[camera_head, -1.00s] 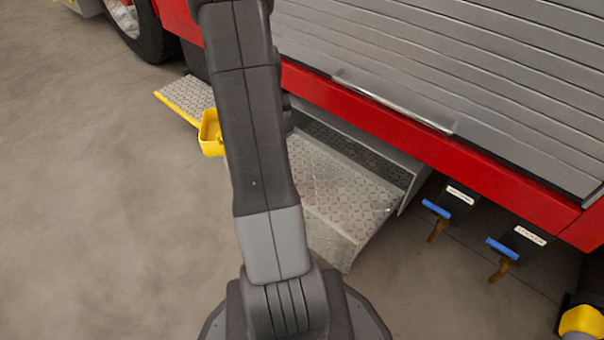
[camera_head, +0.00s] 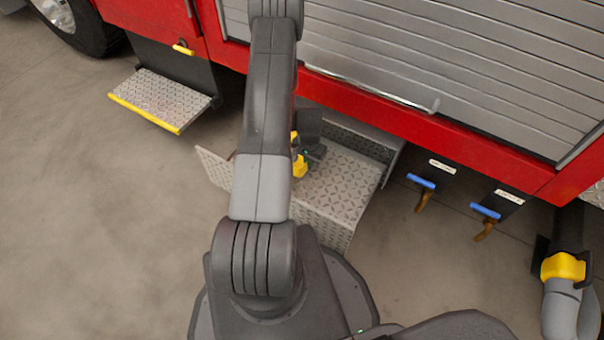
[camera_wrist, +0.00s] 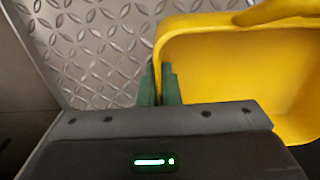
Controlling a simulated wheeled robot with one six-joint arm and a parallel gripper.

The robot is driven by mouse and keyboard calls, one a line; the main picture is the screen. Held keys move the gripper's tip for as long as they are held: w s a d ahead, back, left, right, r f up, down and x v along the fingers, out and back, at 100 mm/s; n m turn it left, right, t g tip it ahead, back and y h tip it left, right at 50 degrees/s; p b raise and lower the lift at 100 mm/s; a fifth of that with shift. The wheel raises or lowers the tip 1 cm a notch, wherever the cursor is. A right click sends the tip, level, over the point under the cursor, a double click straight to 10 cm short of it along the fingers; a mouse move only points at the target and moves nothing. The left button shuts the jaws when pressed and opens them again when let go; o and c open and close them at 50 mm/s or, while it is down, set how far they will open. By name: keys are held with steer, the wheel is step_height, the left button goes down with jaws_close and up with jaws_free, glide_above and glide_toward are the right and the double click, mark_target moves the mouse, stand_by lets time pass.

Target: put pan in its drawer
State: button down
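The yellow pan (camera_wrist: 235,80) fills the right of the wrist view, its wall between my gripper's two green fingers (camera_wrist: 160,88). My gripper is shut on that wall. In the head view only small yellow parts of the pan (camera_head: 299,165) show beside my arm, with my dark gripper (camera_head: 310,150) next to them. The drawer (camera_head: 338,188) is a pulled-out diamond-plate tray under the red truck body. The pan is over or inside it; whether it touches the floor I cannot tell. My arm hides part of the drawer.
A diamond-plate step with a yellow edge (camera_head: 165,100) juts out at the left. Blue-handled valves (camera_head: 421,182) hang right of the drawer. A grey hose with a yellow coupling (camera_head: 563,267) is at far right. The concrete floor at left is clear.

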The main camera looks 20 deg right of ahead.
mark_target(308, 183)
step_height(308, 183, down, 9)
steer(key=shift+f+b, duration=0.15)
steer(key=shift+b, duration=1)
steer(key=shift+f, duration=0.15)
steer(key=c, duration=1.6)
jaws_free()
steer(key=shift+c, duration=0.2)
step_height(308, 183, up, 12)
steer(key=p, duration=0.3)
steer(key=shift+r, duration=0.2)
